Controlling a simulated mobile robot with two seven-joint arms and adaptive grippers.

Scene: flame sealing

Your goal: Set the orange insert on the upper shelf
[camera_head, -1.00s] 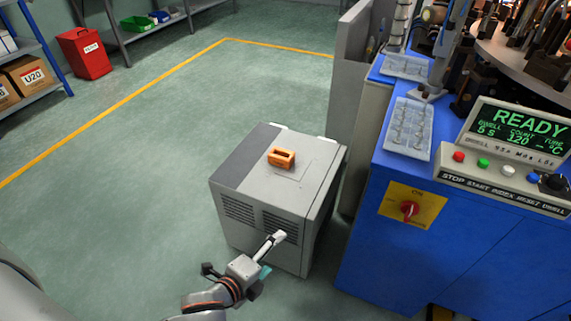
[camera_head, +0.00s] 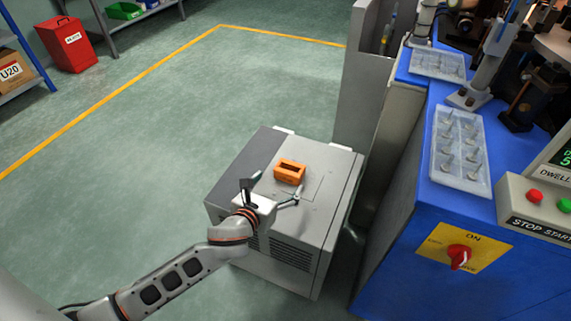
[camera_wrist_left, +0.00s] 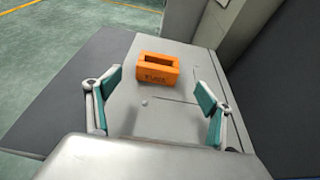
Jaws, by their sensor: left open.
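The orange insert (camera_head: 290,171), a small block with a slot in its top, sits on top of a grey cabinet (camera_head: 318,215). It also shows in the left wrist view (camera_wrist_left: 159,69), with dark lettering on its near face. My left gripper (camera_head: 272,190) is open and empty, just above the cabinet top and short of the insert. In the left wrist view the two teal-padded fingers (camera_wrist_left: 160,98) are spread wide, with the insert beyond them and between their lines. An upper shelf cannot be made out for certain. My right gripper is out of view.
A blue machine (camera_head: 400,255) with a clear tray of pins (camera_head: 461,150) and a red knob stands close on the right. A grey panel (camera_head: 366,95) rises behind the cabinet. Shelving (camera_head: 105,25) and a red bin (camera_head: 72,45) stand far left. The floor between is clear.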

